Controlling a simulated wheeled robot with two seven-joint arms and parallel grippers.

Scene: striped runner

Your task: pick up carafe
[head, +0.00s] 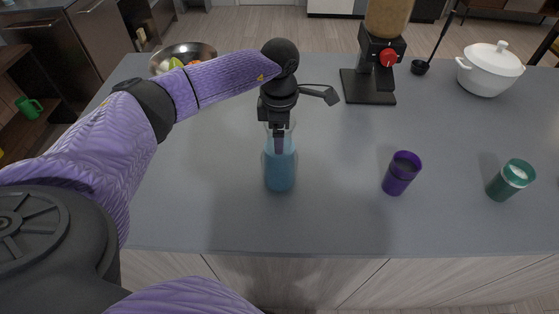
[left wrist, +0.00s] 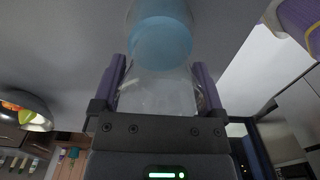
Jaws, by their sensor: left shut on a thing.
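The carafe (head: 280,168) is clear with blue liquid in its lower part, and it is upright at the middle of the counter in the head view. I cannot tell whether its base touches the counter. My left gripper (head: 279,140) comes down on it from above and is shut on its upper part, hiding much of the neck. In the left wrist view the carafe (left wrist: 160,45) lies between the two purple fingers of my left gripper (left wrist: 160,90). My right gripper is not in view.
A purple cup (head: 402,173) and a teal cup (head: 511,180) stand to the right on the grey counter (head: 330,222). A dispenser (head: 369,85), a ladle (head: 421,67) and a white pot (head: 490,69) are behind. A fruit bowl (head: 203,52) is at the back left.

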